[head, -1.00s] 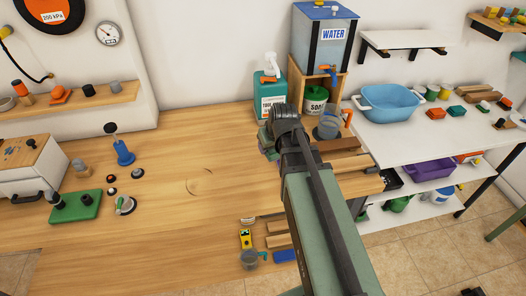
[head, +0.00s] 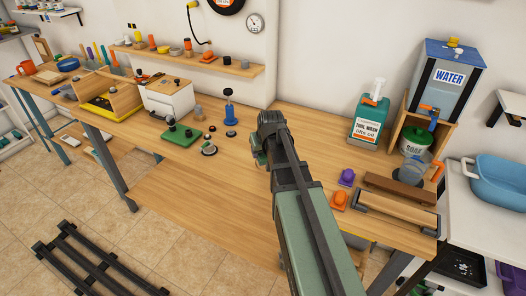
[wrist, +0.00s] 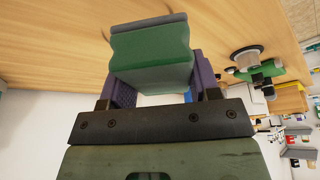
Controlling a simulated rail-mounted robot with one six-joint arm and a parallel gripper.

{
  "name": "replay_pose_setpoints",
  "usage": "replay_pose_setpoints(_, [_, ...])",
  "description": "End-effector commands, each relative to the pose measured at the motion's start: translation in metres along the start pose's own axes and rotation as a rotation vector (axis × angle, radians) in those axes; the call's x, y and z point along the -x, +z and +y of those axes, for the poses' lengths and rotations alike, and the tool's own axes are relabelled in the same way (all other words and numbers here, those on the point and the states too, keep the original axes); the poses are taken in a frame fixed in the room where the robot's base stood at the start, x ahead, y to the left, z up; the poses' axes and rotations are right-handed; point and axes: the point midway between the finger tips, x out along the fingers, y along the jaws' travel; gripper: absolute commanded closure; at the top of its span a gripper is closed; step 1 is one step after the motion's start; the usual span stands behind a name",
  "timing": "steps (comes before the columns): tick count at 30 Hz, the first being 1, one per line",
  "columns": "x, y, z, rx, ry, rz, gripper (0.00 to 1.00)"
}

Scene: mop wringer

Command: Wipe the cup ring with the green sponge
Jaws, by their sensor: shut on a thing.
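The green sponge (wrist: 152,66), with a grey layer along its far edge, is held between the two purple-grey fingers of my gripper (wrist: 153,88) in the wrist view. The wood bench top lies beyond it; I cannot tell whether the sponge touches the wood. In the head view my gripper (head: 258,152) is over the middle of the wooden bench (head: 190,190), mostly hidden by my own arm, and the sponge is not clear there.
A green board (head: 181,135), small dark knobs and a blue stand (head: 231,116) are left of my gripper. An orange piece (head: 339,200), a purple piece (head: 347,177) and a teal wash bottle (head: 369,120) are to the right. The bench front-left is clear.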

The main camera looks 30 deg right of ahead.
Motion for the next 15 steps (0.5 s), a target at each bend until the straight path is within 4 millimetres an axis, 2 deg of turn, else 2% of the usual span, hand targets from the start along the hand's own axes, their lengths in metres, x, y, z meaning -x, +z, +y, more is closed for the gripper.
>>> replay_pose_setpoints(1, [-0.009,0.004,0.0,0.0,0.0,0.0,0.7])
replay_pose_setpoints(9, [-0.043,0.018,0.0,0.0,0.0,0.0,0.7])
replay_pose_setpoints(15, [-0.048,0.02,0.0,0.0,0.0,0.0,0.7])
